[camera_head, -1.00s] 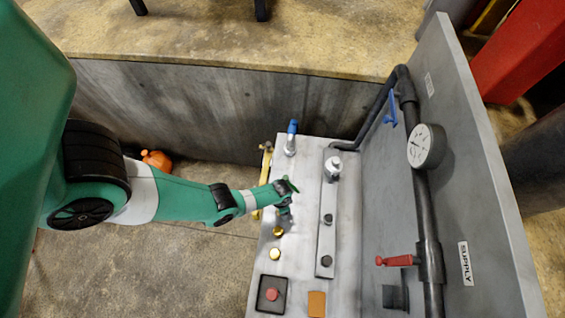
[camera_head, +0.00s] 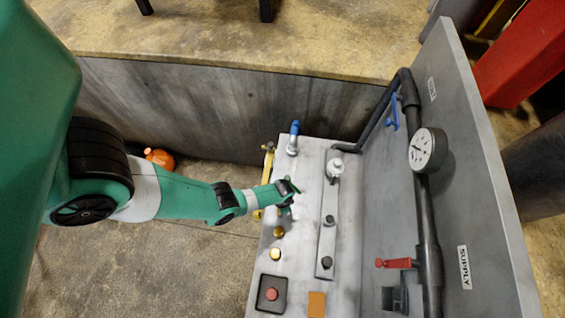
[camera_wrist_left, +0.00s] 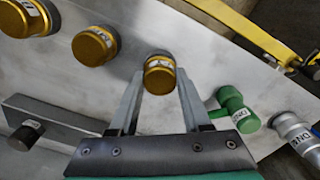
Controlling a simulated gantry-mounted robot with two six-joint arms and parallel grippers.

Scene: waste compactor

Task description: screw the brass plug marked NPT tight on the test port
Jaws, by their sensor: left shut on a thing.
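My left gripper (camera_wrist_left: 160,78) is shut on a brass plug (camera_wrist_left: 160,80), with one finger on each side of it. The plug has a small white label on top that I cannot read clearly. I cannot tell whether it is seated or lifted. Two more brass plugs with labels, one (camera_wrist_left: 95,45) near and one (camera_wrist_left: 22,17) farther left, sit on the grey bench. In the head view these are the plugs (camera_head: 278,231) and (camera_head: 275,254), and my left gripper (camera_head: 286,209) hides the held one. The test port cannot be made out. My right gripper is not in view.
A green fitting (camera_wrist_left: 232,107) and a blue-handled fitting (camera_head: 293,138) stand close to the gripper. A yellow bar (camera_head: 267,160) runs along the bench's left edge. A strip with black knobs (camera_head: 327,240), a gauge (camera_head: 427,150), a red lever (camera_head: 397,263) and a red button (camera_head: 271,294) stand around.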

